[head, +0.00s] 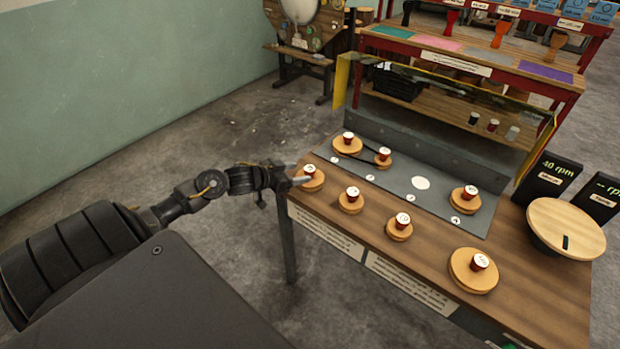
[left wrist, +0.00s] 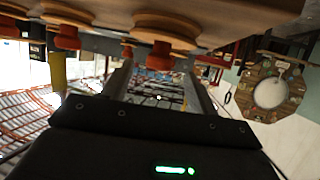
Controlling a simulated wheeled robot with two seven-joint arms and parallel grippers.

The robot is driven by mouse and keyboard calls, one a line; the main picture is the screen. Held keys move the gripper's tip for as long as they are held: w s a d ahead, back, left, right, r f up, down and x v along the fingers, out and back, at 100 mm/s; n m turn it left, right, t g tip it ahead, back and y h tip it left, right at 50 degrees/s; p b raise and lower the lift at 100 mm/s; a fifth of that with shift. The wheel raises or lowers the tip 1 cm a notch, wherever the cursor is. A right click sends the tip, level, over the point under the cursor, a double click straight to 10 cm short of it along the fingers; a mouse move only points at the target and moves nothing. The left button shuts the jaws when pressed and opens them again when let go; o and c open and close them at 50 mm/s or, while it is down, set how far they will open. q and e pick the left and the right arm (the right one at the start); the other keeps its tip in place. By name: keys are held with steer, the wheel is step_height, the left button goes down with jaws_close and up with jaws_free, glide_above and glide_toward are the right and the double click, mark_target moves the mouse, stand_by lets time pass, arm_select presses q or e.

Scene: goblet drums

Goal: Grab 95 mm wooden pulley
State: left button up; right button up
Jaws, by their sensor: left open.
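Several round wooden pulleys with red, white-topped knobs sit on the wooden bench. The front row holds a left-end pulley (head: 314,184), a second pulley (head: 350,207), a third pulley (head: 399,235) and a larger pulley (head: 466,272). The marks on the knobs are too small to read, so I cannot tell which is 95 mm. My left gripper (head: 299,181) is open at the bench's left end, close beside the left-end pulley. In the left wrist view, upside down, a pulley (left wrist: 166,28) and its red knob (left wrist: 160,56) lie just past the gap between the open fingers. My right gripper is out of view.
A grey plate (head: 420,183) behind the row bears more pulleys. A large tilted wooden disc (head: 566,228) and dark rpm displays (head: 553,176) stand at the right. A red-framed shelf (head: 470,75) stands behind. Bare floor lies left of the bench (head: 525,300).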

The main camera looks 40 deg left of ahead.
mark_target(305, 171)
arm_select(q)
steer(key=shift+r+p+x, duration=0.1)
steer(key=shift+p+x, duration=0.1)
steer(key=shift+x, duration=1.2)
steer(key=shift+r+p+x, duration=0.15)
steer(key=shift+x, duration=1.2)
steer(key=c, duration=1.1)
